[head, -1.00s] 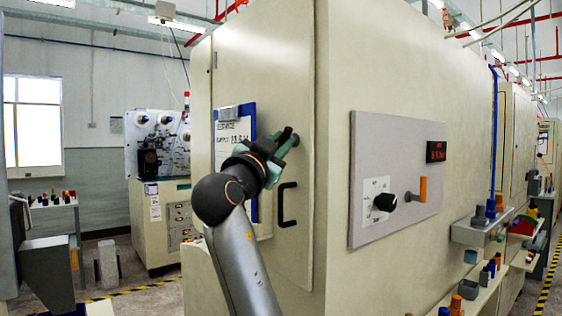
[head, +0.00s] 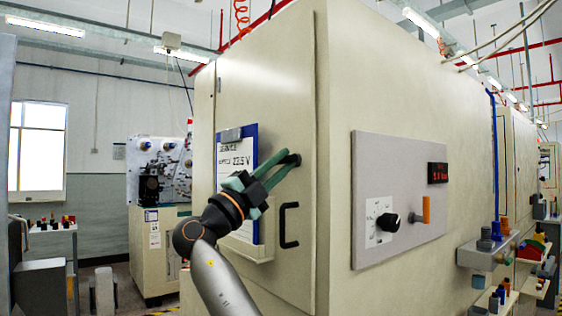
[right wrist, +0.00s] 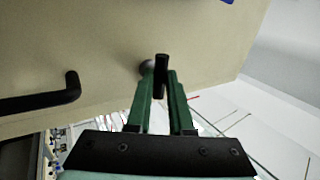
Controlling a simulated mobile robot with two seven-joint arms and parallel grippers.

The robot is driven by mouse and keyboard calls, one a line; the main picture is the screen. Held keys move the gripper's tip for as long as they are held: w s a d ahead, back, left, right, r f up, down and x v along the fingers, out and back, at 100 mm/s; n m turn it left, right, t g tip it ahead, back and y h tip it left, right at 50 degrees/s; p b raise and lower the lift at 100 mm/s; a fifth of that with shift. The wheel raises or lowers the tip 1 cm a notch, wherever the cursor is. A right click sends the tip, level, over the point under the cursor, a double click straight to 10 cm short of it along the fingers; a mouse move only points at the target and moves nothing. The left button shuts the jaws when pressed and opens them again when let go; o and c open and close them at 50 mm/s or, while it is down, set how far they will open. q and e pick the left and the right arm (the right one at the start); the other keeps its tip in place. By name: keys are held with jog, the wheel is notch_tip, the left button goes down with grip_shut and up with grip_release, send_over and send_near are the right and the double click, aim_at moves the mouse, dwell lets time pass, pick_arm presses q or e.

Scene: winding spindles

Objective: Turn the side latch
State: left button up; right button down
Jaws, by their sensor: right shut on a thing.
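The side latch (head: 294,158) is a small black lever near the right edge of the beige cabinet door (head: 290,110), above the black door handle (head: 289,226). My right gripper (head: 287,160) reaches it from the lower left with its green fingers. In the right wrist view the latch (right wrist: 161,72) is a dark bar between the fingertips of my right gripper (right wrist: 160,80), and the fingers are shut on it. There the bar stands roughly crosswise to the door handle (right wrist: 45,98). The fingers partly hide the latch in the head view. My left gripper is not seen.
A clipboard (head: 237,160) hangs on the door left of the latch. A grey panel (head: 400,160) with a black knob (head: 389,222) and an orange lever (head: 426,209) is on the cabinet's right side. Shelves with coloured spindles stand at lower right.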

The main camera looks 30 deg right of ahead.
jog(key=shift+m+g, duration=0.6)
jog(key=shift+m, duration=0.1)
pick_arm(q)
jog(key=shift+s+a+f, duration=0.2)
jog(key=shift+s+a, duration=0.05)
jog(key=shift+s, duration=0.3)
pick_arm(e)
jog(key=shift+m, duration=0.3)
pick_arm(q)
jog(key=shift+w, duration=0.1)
pick_arm(e)
jog(key=c, duration=1.1)
grip_release()
pick_arm(q)
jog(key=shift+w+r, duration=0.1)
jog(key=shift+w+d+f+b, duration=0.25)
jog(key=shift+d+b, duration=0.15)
jog(key=shift+b, duration=0.1)
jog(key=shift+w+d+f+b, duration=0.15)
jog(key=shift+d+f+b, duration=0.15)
jog(key=shift+b, duration=0.2)
pick_arm(e)
jog(key=v, duration=1.2)
jog(key=shift+w+a+f, duration=0.1)
jog(key=shift+a+f, duration=0.1)
